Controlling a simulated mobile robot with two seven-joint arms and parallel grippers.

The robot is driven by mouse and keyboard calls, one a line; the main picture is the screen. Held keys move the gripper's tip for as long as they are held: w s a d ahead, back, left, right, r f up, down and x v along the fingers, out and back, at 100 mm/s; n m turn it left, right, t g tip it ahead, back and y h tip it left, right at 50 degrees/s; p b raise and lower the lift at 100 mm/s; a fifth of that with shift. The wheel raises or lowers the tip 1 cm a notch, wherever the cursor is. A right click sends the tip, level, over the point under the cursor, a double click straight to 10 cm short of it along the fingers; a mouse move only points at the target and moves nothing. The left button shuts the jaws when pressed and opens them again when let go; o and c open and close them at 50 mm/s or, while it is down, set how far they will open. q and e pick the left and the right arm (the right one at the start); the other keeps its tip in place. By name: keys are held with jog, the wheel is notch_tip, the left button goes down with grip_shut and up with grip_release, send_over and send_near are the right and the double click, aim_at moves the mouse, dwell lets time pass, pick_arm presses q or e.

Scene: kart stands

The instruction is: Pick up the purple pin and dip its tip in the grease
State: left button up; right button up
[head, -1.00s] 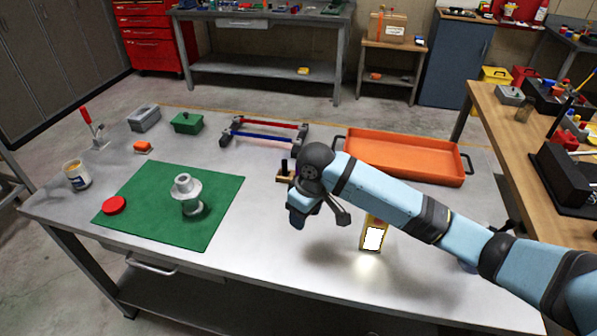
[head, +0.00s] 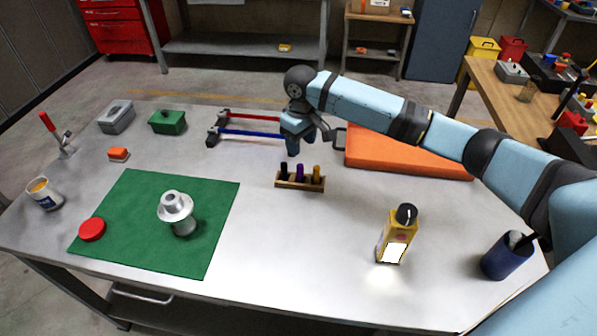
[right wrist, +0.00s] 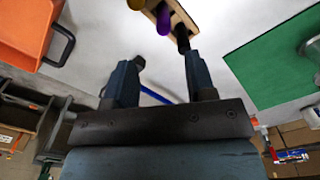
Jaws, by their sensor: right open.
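The purple pin (head: 300,173) stands upright in a small wooden rack (head: 290,184), between a black pin (head: 284,171) and an orange-yellow pin (head: 317,173). The purple pin also shows at the top of the right wrist view (right wrist: 163,18). An open tub (head: 44,194) with yellowish grease stands at the far left of the table. My right gripper (head: 308,142) is open and empty, just behind and above the rack. In the right wrist view its fingers (right wrist: 160,74) are apart, with the pins beyond their tips. My left gripper is out of view.
A green mat (head: 140,195) holds a metal flanged part (head: 178,212) and a red lid (head: 92,229). The table front between mat and bottle is clear.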

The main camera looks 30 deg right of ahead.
aim_at(300, 165)
notch_tip(300, 165, down, 4)
jog(key=shift+f, duration=0.2)
jog(key=f, duration=0.5)
jog(key=shift+s+a, duration=0.2)
grip_shut()
